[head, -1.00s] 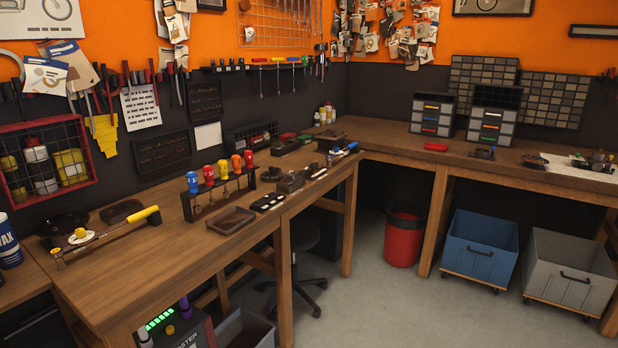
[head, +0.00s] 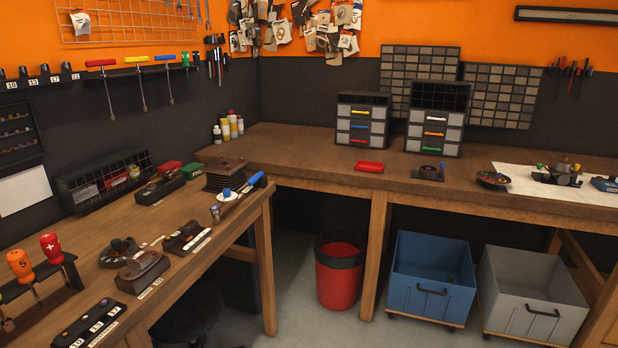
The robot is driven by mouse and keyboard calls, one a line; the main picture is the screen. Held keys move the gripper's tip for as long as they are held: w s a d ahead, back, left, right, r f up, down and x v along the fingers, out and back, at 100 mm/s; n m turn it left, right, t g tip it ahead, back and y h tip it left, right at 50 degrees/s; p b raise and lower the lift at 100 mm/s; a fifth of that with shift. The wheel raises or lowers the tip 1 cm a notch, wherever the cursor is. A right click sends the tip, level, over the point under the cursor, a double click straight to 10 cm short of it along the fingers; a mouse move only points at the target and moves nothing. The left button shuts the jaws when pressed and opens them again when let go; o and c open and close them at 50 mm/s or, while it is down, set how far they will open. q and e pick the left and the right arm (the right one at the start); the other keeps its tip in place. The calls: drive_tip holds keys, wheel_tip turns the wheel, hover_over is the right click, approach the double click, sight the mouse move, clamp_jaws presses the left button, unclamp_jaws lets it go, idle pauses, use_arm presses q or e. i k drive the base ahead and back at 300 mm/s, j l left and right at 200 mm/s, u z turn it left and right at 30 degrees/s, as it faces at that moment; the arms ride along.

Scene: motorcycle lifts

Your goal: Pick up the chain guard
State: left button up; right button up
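I cannot pick out a chain guard for certain in the head view. Several dark parts lie on the left workbench (head: 190,290), among them a brown-black rounded part (head: 143,271) and a dark block-like part (head: 186,236). A stack of dark flat pieces (head: 225,175) sits near the bench corner. On the right workbench (head: 300,150), a dark round part (head: 493,180) lies beside a white sheet (head: 540,187) with small metal parts on it. Neither of my grippers is in view.
A red bin (head: 338,275), a blue crate (head: 430,280) and a grey crate (head: 532,300) stand under the right bench. Two drawer units (head: 362,122) and a red tray (head: 368,166) are on it.

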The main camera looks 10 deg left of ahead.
sight(168, 176)
drive_tip(key=i+u, duration=0.2)
drive_tip(key=i, duration=0.2)
drive_tip(key=i+l+u, duration=0.2)
drive_tip(key=i, duration=0.15)
drive_tip(key=i+l+u, duration=0.1)
drive_tip(key=i+u, duration=0.15)
drive_tip(key=i, duration=0.15)
